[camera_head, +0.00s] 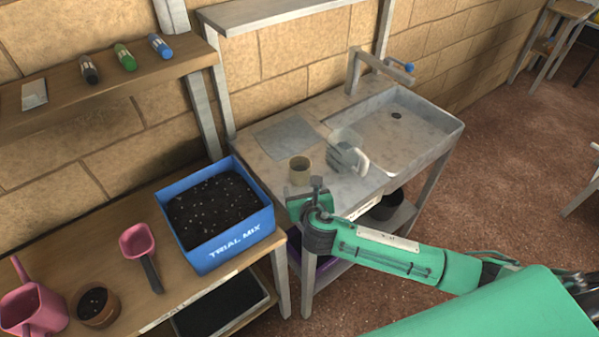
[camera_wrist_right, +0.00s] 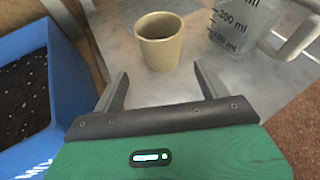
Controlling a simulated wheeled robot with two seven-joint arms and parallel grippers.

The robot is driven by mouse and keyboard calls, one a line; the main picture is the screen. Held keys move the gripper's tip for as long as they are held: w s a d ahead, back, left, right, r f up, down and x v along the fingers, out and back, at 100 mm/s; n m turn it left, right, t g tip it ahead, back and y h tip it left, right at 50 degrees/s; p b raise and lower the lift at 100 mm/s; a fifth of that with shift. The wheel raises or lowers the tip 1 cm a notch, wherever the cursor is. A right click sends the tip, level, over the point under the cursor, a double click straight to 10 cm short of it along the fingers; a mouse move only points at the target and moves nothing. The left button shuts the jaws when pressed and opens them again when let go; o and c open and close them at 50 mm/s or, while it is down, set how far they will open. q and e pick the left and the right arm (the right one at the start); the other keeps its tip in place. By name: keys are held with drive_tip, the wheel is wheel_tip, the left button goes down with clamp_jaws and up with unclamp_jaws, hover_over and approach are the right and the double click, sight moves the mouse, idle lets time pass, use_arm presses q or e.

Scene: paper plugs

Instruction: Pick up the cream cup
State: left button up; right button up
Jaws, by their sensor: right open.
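The cream cup (camera_head: 300,170) stands upright on the grey worktop, left of the clear measuring jug (camera_head: 346,152). In the right wrist view the cup (camera_wrist_right: 159,42) is just beyond the fingertips, roughly between their lines. My right gripper (camera_head: 308,194) is in front of the cup in the head view. In the right wrist view its two fingers (camera_wrist_right: 160,80) are apart with nothing between them. My left gripper does not show.
The measuring jug also shows close right of the cup in the right wrist view (camera_wrist_right: 243,28). A blue soil box (camera_head: 222,245) marked TRIAL MIX stands left of my gripper. The sink (camera_head: 440,122) is at the right. A grey sheet (camera_head: 286,137) lies behind the cup.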

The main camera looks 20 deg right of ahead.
sight(302, 178)
drive_tip(key=x, duration=0.4)
drive_tip(key=p+x, duration=0.1)
drive_tip(key=x, duration=0.2)
drive_tip(key=shift+w+d+r, duration=0.15)
drive_tip(key=shift+w+r, duration=0.1)
drive_tip(key=shift+r, duration=0.05)
drive_tip(key=shift+w+d+f, duration=0.1)
drive_tip(key=shift+w+f, duration=0.2)
drive_tip(key=shift+w, duration=0.2)
drive_tip(key=shift+c, duration=0.3)
drive_tip(key=c, duration=1)
